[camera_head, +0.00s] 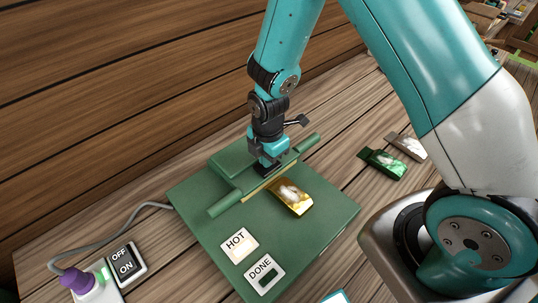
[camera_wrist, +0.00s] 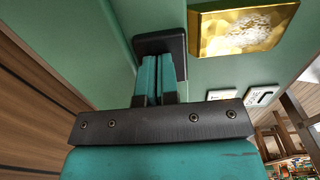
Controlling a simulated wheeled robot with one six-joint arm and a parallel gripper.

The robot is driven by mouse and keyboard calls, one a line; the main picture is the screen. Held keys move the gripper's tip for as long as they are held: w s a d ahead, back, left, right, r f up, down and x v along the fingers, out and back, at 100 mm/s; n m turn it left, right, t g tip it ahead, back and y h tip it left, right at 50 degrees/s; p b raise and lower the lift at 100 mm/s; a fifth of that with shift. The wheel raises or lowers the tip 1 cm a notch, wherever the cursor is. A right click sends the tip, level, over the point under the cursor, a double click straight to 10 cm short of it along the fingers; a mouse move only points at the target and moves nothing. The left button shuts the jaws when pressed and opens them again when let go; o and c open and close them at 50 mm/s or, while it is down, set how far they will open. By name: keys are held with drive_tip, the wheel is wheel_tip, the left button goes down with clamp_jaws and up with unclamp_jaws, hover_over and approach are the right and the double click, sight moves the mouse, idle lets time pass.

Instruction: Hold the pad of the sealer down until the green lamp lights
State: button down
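The green sealer (camera_head: 215,225) sits on the wooden table with its bar (camera_head: 225,203) across it. My gripper (camera_head: 268,163) points down at the black pad (camera_wrist: 160,42) on the bar. In the wrist view its two teal fingers (camera_wrist: 160,75) are side by side, shut, with their tips at the pad. I cannot tell how hard they press. A gold packet (camera_head: 291,198) lies on the sealer with one end by the bar. The HOT lamp (camera_head: 240,247) looks pale and lit. The DONE lamp (camera_head: 267,280) is dark green, unlit.
An OFF/ON switch (camera_head: 125,263) and a purple knob (camera_head: 76,281) are at the lower left, with a grey cable (camera_head: 100,233) behind. A green packet (camera_head: 383,162) and a silver packet (camera_head: 407,146) lie right of the sealer. A wooden wall (camera_head: 100,90) stands behind.

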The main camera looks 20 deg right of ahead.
drive_tip(key=shift+s+f, duration=0.45)
drive_tip(key=shift+f, duration=0.3)
drive_tip(key=r+p, duration=0.1)
drive_tip(key=r, duration=0.1)
drive_tip(key=r+p, duration=0.4)
drive_tip(key=shift+w+r, duration=0.1)
drive_tip(key=shift+w, duration=0.25)
drive_tip(key=shift+w+r+b, duration=0.15)
drive_tip(key=shift+r+b, duration=0.2)
drive_tip(key=shift+b, duration=0.6)
wheel_tip(320, 180, up, 9)
drive_tip(key=b, duration=0.1)
drive_tip(key=shift+f, duration=0.2)
drive_tip(key=s+a+r+m+y+b, duration=0.2)
drive_tip(key=s+r+m, duration=0.3)
drive_tip(key=s+m, duration=0.2)
drive_tip(key=s+a+r+m+y+b, duration=0.2)
drive_tip(key=s+r+m, duration=0.3)
drive_tip(key=s, duration=0.7)
drive_tip(key=m, duration=0.2)
drive_tip(key=shift+a+r+m, duration=0.15)
drive_tip(key=shift+a+m, duration=0.05)
drive_tip(key=shift+m, duration=0.1)
